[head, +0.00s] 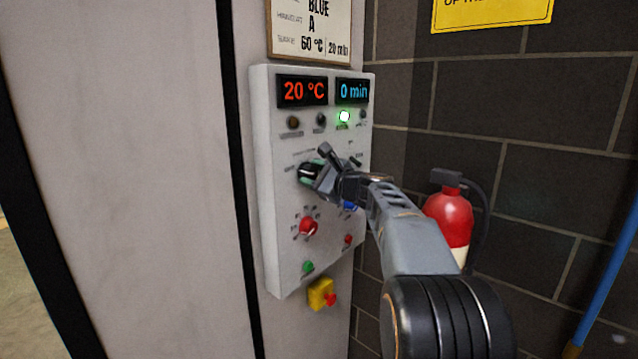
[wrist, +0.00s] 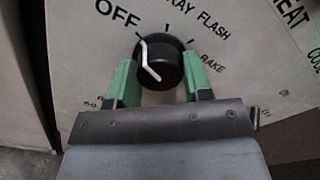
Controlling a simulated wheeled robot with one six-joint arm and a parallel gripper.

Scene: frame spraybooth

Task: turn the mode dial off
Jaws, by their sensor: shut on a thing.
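The mode dial is a round black knob (wrist: 168,66) with a white pointer line, in the middle of the wrist view. Marks around it read OFF, part of a word ending in RAY, FLASH and BAKE. The upper end of the white line lies close to the tick beside OFF. My gripper (wrist: 161,86) has its two green fingers on either side of the knob, shut on it. In the head view my gripper (head: 312,174) is at the control panel (head: 285,205) and mostly hides the dial.
The panel shows 20 °C (head: 302,92) and 0 min (head: 353,91), with one green lamp (head: 344,116) lit. A red knob (head: 308,226) and a yellow box with a red button (head: 321,294) are below. A fire extinguisher (head: 449,216) stands right of my arm.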

